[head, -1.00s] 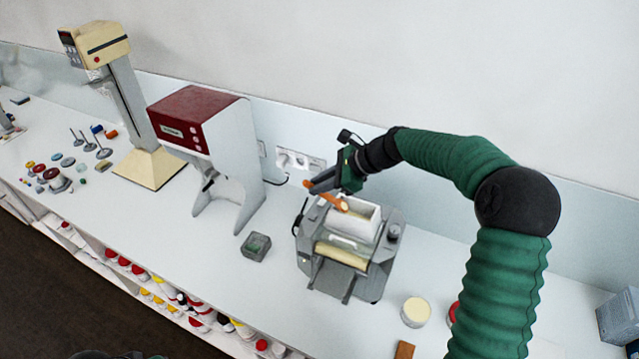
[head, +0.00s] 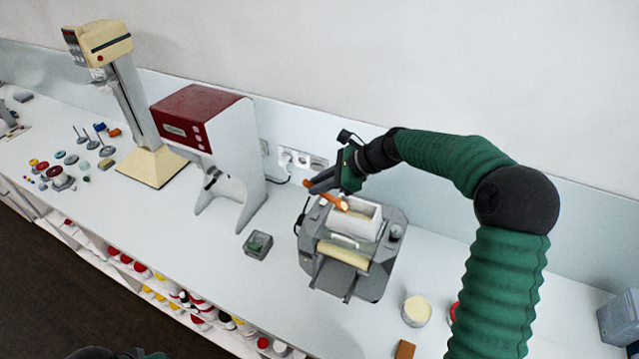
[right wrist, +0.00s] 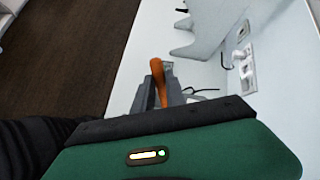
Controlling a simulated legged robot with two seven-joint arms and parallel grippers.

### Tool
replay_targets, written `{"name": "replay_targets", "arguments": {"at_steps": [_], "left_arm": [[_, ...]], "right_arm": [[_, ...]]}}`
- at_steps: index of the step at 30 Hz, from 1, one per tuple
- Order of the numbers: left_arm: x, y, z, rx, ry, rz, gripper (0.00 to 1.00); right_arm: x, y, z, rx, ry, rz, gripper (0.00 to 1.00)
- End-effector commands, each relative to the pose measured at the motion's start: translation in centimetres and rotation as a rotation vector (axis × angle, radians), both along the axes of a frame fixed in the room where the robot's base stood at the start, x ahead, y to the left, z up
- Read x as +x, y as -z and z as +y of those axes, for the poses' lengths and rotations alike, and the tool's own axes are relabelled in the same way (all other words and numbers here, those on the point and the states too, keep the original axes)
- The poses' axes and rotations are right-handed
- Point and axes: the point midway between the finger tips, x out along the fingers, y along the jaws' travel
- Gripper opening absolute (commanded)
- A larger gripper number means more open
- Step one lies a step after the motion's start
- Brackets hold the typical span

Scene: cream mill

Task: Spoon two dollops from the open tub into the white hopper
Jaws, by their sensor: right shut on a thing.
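My right gripper (head: 326,183) is shut on an orange spoon (head: 341,203) and holds it above the mill. The spoon's handle also shows between the grey fingers in the right wrist view (right wrist: 158,78). The spoon's bowl end is over the left part of the white hopper (head: 368,229) and looks pale, as if cream is on it. Some cream colour shows inside the hopper, which sits on top of the grey mill (head: 380,270). The open tub (head: 416,310), with pale cream in it, stands on the bench right of the mill. My left gripper is out of view.
A red-lidded tub (head: 454,312) is partly hidden behind my right arm. A brown block (head: 404,349) lies at the front. A small grey box (head: 257,245) and a red-and-white machine (head: 215,140) stand left of the mill. The bench in front of the mill is clear.

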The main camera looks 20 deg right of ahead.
Motion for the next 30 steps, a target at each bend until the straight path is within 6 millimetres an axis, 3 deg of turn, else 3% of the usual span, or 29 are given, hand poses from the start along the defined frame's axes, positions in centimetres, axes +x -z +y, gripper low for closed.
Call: {"name": "replay_targets", "arguments": {"at_steps": [21,30], "left_arm": [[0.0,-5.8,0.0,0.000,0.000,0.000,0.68],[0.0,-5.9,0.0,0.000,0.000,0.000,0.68]], "right_arm": [[0.0,-5.9,0.0,0.000,-0.001,0.001,0.00],[0.0,-6.0,0.0,0.001,0.000,0.001,0.00]]}}
